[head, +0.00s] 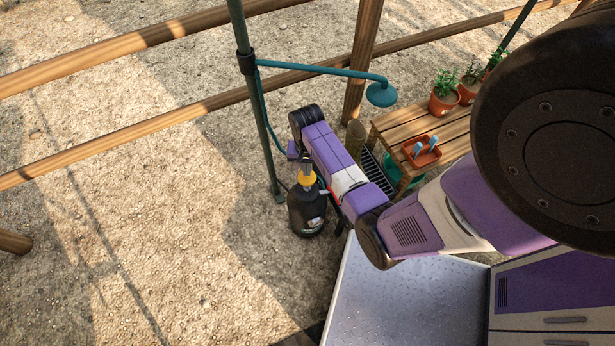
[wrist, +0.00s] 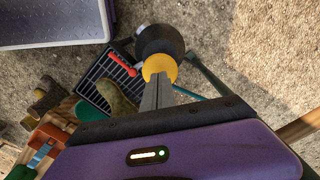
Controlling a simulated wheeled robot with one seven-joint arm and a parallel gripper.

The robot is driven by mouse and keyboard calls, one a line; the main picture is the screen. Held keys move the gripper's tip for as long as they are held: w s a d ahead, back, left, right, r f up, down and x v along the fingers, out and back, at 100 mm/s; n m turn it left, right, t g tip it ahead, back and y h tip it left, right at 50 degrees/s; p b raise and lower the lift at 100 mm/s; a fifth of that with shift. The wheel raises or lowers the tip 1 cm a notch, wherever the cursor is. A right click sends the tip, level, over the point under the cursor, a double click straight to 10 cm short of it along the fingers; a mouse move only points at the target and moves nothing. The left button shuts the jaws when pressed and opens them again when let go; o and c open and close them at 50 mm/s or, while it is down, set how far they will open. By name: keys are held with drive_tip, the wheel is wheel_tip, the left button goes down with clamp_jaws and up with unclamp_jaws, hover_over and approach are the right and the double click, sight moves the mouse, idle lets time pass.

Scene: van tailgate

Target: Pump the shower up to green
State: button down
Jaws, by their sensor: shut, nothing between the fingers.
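The shower's pump tank (head: 307,212) is a black upright bottle with a yellow top (head: 306,180), standing on the gravel by the green pole. A small pale patch on its front may be the gauge; its reading is too small to tell. In the wrist view the yellow top (wrist: 160,67) hides part of the black tank (wrist: 160,40). My gripper (head: 306,169) is shut and empty, directly over the yellow top. In the wrist view its closed fingers (wrist: 158,88) overlap the lower edge of the top; I cannot tell whether they touch. The teal shower head (head: 381,94) hangs to the right.
The green pole (head: 258,110) rises left of the tank. A wooden bench (head: 404,122) with potted plants and an orange tray (head: 421,152) stands to the right. A black rack (wrist: 108,75) and boots lie close by. The metal tailgate (head: 390,295) is in front. Gravel at left is free.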

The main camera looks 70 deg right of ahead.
sight(307, 178)
drive_tip(key=shift+f+b, duration=2.1)
drive_tip(key=shift+f, duration=1.2)
drive_tip(key=shift+r, duration=0.2)
wheel_tip(307, 178, up, 5)
drive_tip(key=p, duration=0.5)
drive_tip(key=shift+p, duration=0.3)
drive_tip(key=shift+f, duration=0.2)
